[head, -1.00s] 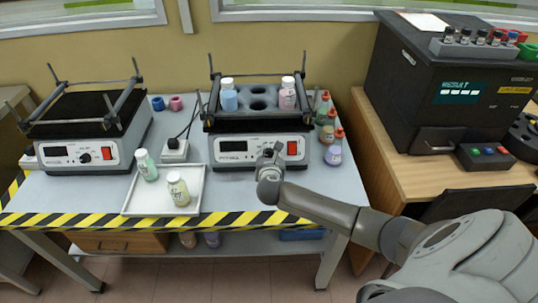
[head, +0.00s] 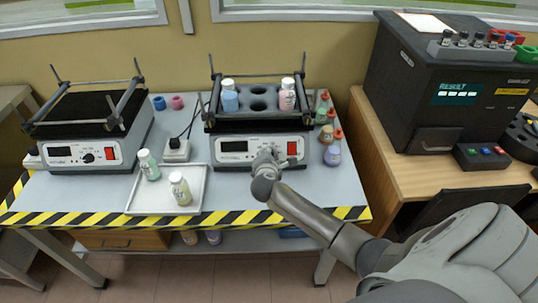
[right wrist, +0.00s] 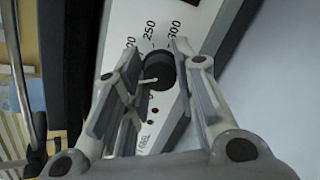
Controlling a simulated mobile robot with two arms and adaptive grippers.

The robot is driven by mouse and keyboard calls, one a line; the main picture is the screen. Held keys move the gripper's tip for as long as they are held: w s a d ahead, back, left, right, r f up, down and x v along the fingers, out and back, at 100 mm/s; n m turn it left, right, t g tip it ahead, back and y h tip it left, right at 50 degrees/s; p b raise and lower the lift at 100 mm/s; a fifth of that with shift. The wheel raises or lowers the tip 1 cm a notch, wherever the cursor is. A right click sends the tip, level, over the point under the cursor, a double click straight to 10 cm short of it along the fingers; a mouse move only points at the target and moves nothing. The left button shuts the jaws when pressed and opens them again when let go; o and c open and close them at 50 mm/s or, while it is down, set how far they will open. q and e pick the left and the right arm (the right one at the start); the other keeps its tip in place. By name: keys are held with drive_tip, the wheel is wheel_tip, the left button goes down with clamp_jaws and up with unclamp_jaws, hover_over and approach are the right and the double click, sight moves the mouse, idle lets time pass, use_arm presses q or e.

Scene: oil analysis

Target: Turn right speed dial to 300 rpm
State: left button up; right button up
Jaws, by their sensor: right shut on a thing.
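The right shaker (head: 216,158) stands on the table with a blue-labelled bottle (head: 229,100) and a pink bottle (head: 287,97) in its rack. Its speed dial is a black round knob (right wrist: 159,68), with 250 and 300 printed beside it in the right wrist view. My right gripper (right wrist: 158,72) is shut on the dial, one finger on each side. In the head view my right gripper (head: 267,156) hides the dial at the front panel. The dial's exact setting is unclear, and the shaker's display (head: 234,146) is too small to read. My left gripper is out of view.
A white tray (head: 150,207) with green and yellow bottles lies left of my gripper. Several small bottles (head: 332,154) stand at the shaker's right side. A second shaker (head: 70,156) is at the left. A black analyser (head: 402,92) stands on the right desk.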

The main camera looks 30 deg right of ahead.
drive_tip(key=m, duration=0.3)
drive_tip(key=shift+m, duration=0.4)
drive_tip(key=m, duration=0.3)
drive_tip(key=shift+m+g, duration=0.3)
drive_tip(key=m, duration=0.3)
drive_tip(key=shift+d+m+y, duration=0.1)
drive_tip(key=shift+m+y, duration=0.2)
drive_tip(key=m, duration=0.3)
drive_tip(key=shift+m, duration=0.3)
drive_tip(key=m, duration=0.4)
drive_tip(key=shift+y, duration=0.4)
drive_tip(key=m, duration=0.4)
drive_tip(key=shift+m+p, duration=0.3)
drive_tip(key=shift+m, duration=0.1)
drive_tip(key=shift+s+f+y, duration=0.1)
drive_tip(key=shift+y, duration=0.2)
drive_tip(key=o, duration=1)
